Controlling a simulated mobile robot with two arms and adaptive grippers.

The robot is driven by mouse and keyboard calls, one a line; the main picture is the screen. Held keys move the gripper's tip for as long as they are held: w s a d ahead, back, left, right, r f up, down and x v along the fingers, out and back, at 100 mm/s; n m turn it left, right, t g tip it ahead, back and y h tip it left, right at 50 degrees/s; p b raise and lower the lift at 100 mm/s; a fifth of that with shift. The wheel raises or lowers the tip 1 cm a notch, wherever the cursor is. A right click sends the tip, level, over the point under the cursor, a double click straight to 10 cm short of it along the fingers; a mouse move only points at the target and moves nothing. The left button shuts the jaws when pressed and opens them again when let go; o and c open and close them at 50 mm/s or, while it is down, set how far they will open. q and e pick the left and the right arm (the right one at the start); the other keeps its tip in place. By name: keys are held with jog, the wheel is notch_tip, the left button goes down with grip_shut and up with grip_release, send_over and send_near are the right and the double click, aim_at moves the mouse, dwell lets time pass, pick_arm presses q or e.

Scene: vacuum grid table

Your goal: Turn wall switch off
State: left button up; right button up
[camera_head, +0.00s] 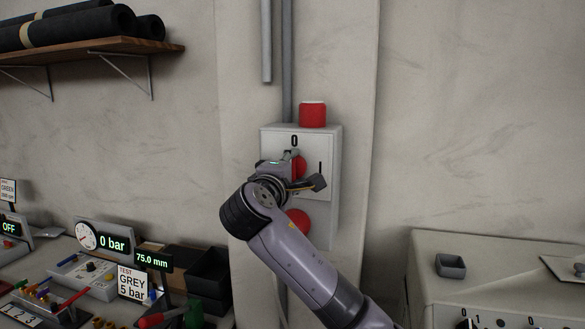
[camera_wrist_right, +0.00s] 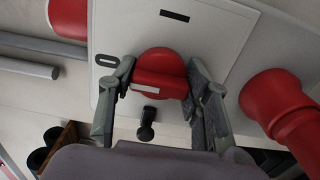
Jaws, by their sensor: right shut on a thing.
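The wall switch is a light grey box (camera_head: 326,210) on a pillar, with "0" at the top and "I" at the right of its plate. Its red knob (camera_head: 299,167) is partly hidden by my gripper. In the right wrist view the knob (camera_wrist_right: 160,70) sits between the fingers. Its raised bar runs left-right there, with a white mark at the end nearer the "0" (camera_wrist_right: 107,61). My right gripper (camera_head: 303,172) is shut on the knob, one finger at each side, as the wrist view (camera_wrist_right: 160,92) also shows. My left gripper is out of view.
A red cap (camera_head: 312,115) tops the box, and a round red part (camera_head: 298,222) sits below the knob. Grey conduits (camera_head: 287,60) run above. Cluttered benches with a gauge (camera_head: 88,236) stand lower left; a grey cabinet (camera_head: 480,285) stands lower right.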

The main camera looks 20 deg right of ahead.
jog(key=shift+f, duration=0.1)
jog(key=o, duration=0.9)
jog(key=shift+c, duration=0.2)
jog(key=shift+o, duration=0.2)
jog(key=shift+a, duration=0.1)
jog(key=v, duration=1.2)
